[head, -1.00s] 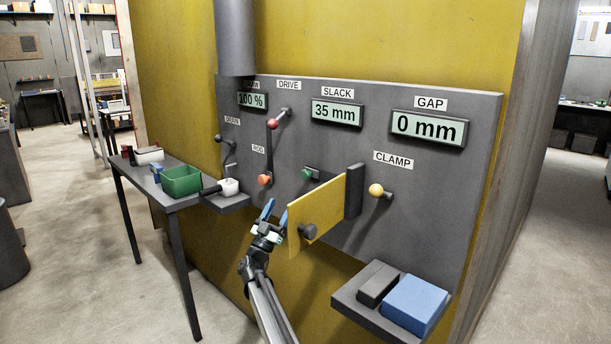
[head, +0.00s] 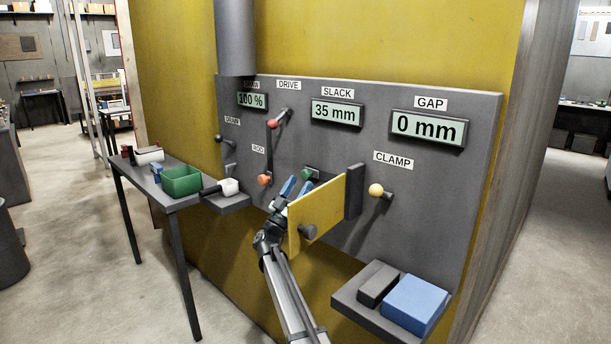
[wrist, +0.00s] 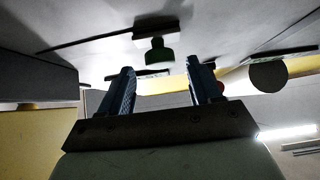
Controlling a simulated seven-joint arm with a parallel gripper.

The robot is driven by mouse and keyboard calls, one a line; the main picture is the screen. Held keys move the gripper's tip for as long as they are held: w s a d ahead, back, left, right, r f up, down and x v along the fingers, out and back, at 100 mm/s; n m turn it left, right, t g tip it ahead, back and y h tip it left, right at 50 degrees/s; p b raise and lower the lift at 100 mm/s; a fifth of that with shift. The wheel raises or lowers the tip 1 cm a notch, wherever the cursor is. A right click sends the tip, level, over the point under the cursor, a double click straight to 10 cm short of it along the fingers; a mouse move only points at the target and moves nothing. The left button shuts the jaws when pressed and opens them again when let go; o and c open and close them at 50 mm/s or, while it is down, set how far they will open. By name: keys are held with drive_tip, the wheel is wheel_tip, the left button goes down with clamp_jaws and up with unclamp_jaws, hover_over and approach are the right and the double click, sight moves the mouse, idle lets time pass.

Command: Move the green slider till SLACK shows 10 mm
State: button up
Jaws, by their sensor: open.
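The green slider (head: 307,173) is a small green knob on the grey panel, below the SLACK display (head: 337,113), which reads 35 mm. In the wrist view the green slider (wrist: 159,52) lies ahead, between the lines of the two fingers. My gripper (head: 297,188) is open and empty, with its blue fingers just short of the knob, to its lower left. In the wrist view my gripper (wrist: 160,85) shows a clear gap between its fingers, and the knob looks apart from them. The slider's track is partly hidden in the head view by the yellow plate.
A yellow plate (head: 328,216) with a dark knob stands out from the panel close to the right of my gripper. An orange knob (head: 265,180) is to the left, a yellow CLAMP knob (head: 376,190) to the right. A shelf holds a blue block (head: 414,304) at lower right.

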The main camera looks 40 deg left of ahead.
sight(304, 177)
drive_tip(key=shift+x, duration=2.45)
clamp_jaws()
